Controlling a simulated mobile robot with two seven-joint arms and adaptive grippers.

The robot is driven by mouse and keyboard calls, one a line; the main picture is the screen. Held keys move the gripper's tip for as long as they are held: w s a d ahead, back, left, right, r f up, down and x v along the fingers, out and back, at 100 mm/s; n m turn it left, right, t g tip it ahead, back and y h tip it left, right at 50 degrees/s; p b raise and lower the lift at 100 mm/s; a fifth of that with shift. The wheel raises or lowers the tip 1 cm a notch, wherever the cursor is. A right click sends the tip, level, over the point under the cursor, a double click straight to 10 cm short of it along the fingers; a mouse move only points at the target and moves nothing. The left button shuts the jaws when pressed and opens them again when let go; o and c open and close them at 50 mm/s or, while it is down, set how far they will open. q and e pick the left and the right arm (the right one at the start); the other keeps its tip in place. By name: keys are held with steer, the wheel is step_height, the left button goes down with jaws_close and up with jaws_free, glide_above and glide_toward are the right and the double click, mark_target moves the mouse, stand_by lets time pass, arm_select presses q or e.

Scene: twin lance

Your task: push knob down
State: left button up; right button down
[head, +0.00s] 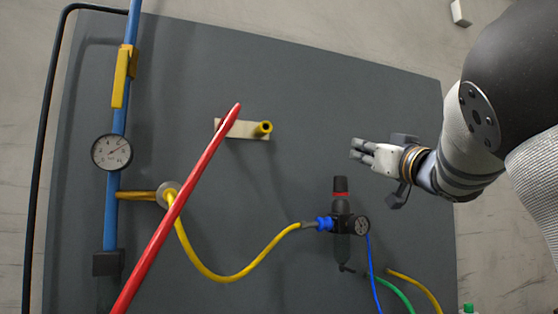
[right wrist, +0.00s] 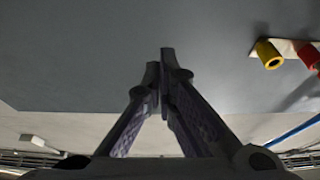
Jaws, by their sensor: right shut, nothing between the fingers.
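The black knob (head: 340,184) with a red ring below it tops the regulator (head: 342,222) on the grey panel. The knob stands upright in the head view. A small round gauge (head: 362,226) sits on the regulator's right side. My right gripper (head: 356,150) is shut and empty, above and slightly right of the knob in the head view, apart from it. Its closed fingers also show in the right wrist view (right wrist: 162,62), where the knob is not seen. My left gripper is not in view.
A red lance (head: 180,205) slants across the panel to a pale bracket (head: 244,130) with a yellow tube end (head: 263,128). Blue pipe (head: 111,205) and large gauge (head: 112,152) stand left. Panel between bracket and gripper is clear.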

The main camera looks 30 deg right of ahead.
glide_above(341, 194)
steer(key=s+d, duration=0.2)
steer(key=f, duration=0.2)
steer(key=shift+w+a+f, duration=0.15)
steer(key=shift+w+f, duration=0.25)
